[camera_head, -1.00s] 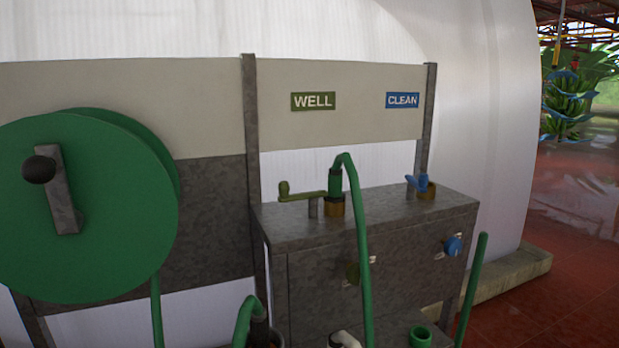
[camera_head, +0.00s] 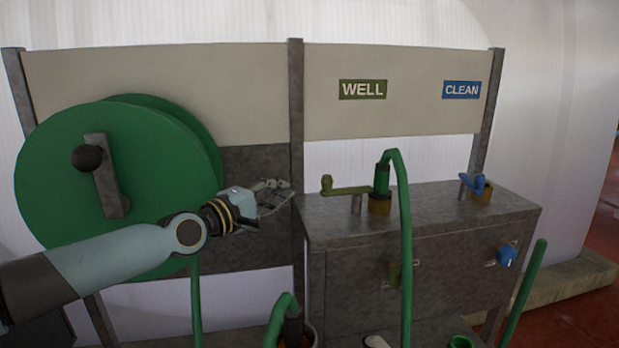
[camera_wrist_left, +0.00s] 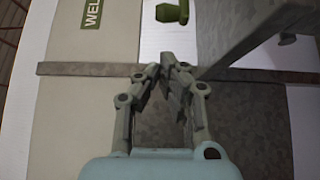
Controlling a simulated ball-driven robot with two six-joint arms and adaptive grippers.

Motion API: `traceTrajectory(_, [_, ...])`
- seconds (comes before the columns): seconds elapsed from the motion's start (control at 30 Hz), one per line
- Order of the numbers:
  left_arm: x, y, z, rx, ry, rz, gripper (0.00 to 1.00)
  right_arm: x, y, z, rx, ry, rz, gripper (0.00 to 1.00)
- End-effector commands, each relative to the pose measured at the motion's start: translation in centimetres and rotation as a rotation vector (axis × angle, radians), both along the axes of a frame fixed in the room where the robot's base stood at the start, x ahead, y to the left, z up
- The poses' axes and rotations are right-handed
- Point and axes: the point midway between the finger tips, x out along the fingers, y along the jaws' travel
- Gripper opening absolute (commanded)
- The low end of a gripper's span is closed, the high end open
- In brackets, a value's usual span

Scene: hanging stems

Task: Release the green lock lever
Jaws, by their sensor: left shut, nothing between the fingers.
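The green lock lever (camera_head: 346,190) is an olive-green bar with a raised knob at its left end. It lies roughly level on top of the grey metal cabinet, beside the green hose fitting (camera_head: 381,178) under the WELL sign (camera_head: 362,90). In the left wrist view its knob (camera_wrist_left: 171,13) shows at the top edge. My left gripper (camera_head: 288,188) is shut and empty, to the left of the lever and apart from it, in front of the grey post. In the left wrist view the fingertips (camera_wrist_left: 168,65) meet below the knob. My right gripper is not in view.
A blue lever (camera_head: 474,184) stands at the cabinet's right under the CLEAN sign (camera_head: 461,89). A green hose (camera_head: 406,250) hangs down the front of the cabinet (camera_head: 350,270). The large green reel (camera_head: 60,200) is behind my left arm. The grey post (camera_head: 296,120) rises left of the cabinet.

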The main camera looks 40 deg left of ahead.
Motion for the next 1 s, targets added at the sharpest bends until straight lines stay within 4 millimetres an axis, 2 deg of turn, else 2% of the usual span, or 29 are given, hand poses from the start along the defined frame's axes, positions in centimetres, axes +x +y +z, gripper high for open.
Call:
traceTrajectory(0.17, [1.4,0.0,-0.2,-0.001,-0.002,0.002,0.0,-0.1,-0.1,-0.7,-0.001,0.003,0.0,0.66])
traceTrajectory(0.4, [5.8,-0.2,-0.3,-0.002,-0.002,0.002,0.0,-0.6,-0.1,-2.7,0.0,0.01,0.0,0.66])
traceTrajectory(0.6, [8.7,-0.3,-0.3,-0.001,0.0,0.001,0.0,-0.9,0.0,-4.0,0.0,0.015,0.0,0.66])
traceTrajectory(0.8, [9.9,-0.3,-0.1,0.0,0.0,0.001,0.0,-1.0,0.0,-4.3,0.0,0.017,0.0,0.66])
traceTrajectory(1.0, [10.0,-0.3,0.0,0.001,0.001,0.0,0.0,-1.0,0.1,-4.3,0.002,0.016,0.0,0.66])
